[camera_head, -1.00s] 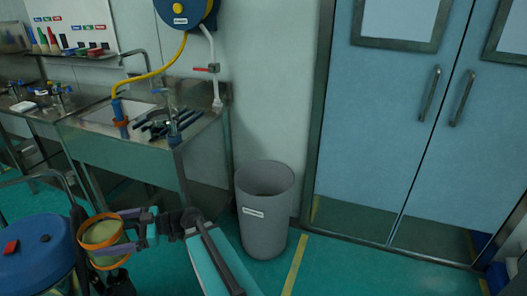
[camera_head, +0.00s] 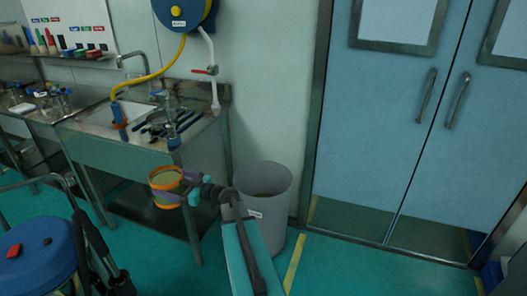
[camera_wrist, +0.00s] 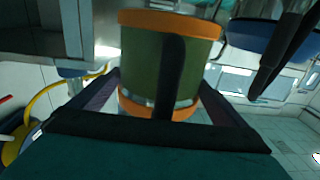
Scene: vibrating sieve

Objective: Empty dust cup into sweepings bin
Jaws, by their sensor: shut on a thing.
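The dust cup (camera_head: 166,181) is a greenish cylinder with orange rims. My gripper (camera_head: 180,188) is shut on it and holds it in the air in front of the sink bench, left of the bin. In the wrist view the dust cup (camera_wrist: 150,70) sits between the two fingers, with a dark upright strip on its near side. The sweepings bin (camera_head: 264,183) is a grey round bin with a white label, standing on the floor against the wall. My arm partly covers its front. The inside of the bin is dark and its contents cannot be told.
A steel sink bench (camera_head: 120,148) with dark tools on it stands behind the cup. A blue drum-shaped machine (camera_head: 35,260) is at lower left. Blue double doors (camera_head: 400,130) are at right. The green floor before the doors is clear.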

